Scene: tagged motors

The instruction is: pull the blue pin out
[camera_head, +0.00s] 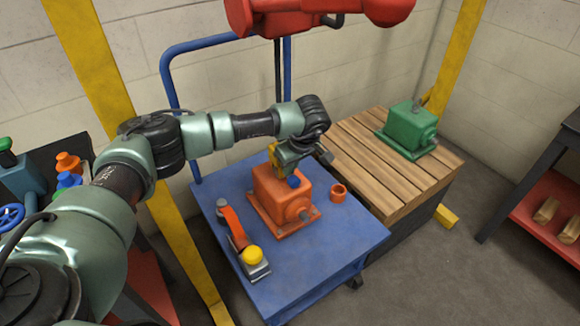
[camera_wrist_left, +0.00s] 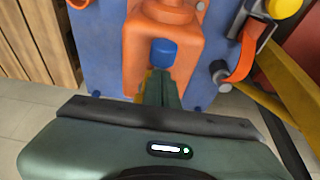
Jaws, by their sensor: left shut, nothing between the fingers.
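The blue pin (camera_head: 294,181) shows as a short blue knob on the orange motor (camera_head: 270,186), which sits on the blue cart top (camera_head: 222,238). In the left wrist view the round blue pin head (camera_wrist_left: 163,52) stands against the orange housing (camera_wrist_left: 184,38). My left gripper (camera_head: 284,162) is just above and behind the pin. Its green fingers (camera_wrist_left: 156,88) are shut and empty, with their tips close below the pin head in the wrist view. I cannot tell whether they touch it. The right gripper is not in view.
An orange ring (camera_head: 338,192) lies right of the motor. An orange-strapped tool with a yellow knob (camera_head: 252,255) lies at the front left. A green motor (camera_head: 408,128) stands on a wooden pallet (camera_head: 368,160). A red overhead body (camera_head: 310,14) hangs above.

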